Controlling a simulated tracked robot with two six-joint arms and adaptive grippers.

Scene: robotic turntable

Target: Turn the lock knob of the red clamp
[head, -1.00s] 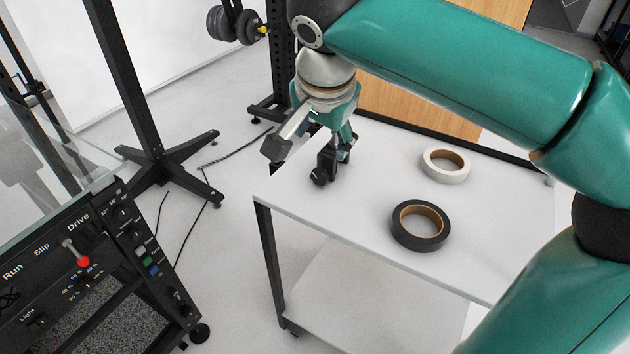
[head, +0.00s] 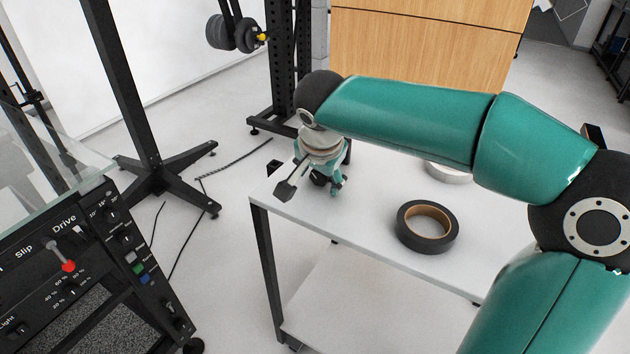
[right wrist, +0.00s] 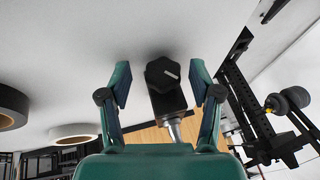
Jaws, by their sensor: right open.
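No red clamp can be made out. In the right wrist view a black lobed knob (right wrist: 162,74) with a small white mark sits on a black block (right wrist: 168,102) with a metal rod. My right gripper (right wrist: 160,80) is open, with one finger on each side of the knob; I see gaps between the fingers and it. In the head view my right gripper (head: 328,186) is low at the left end of the white table (head: 365,215), and a dark part beside it is mostly hidden. My left gripper is not in view.
A black tape roll (head: 427,227) lies on the table, and a white one (head: 447,174) is partly hidden behind my right arm. A black control panel (head: 95,265) with a red-tipped lever stands at left. The table's front left is clear.

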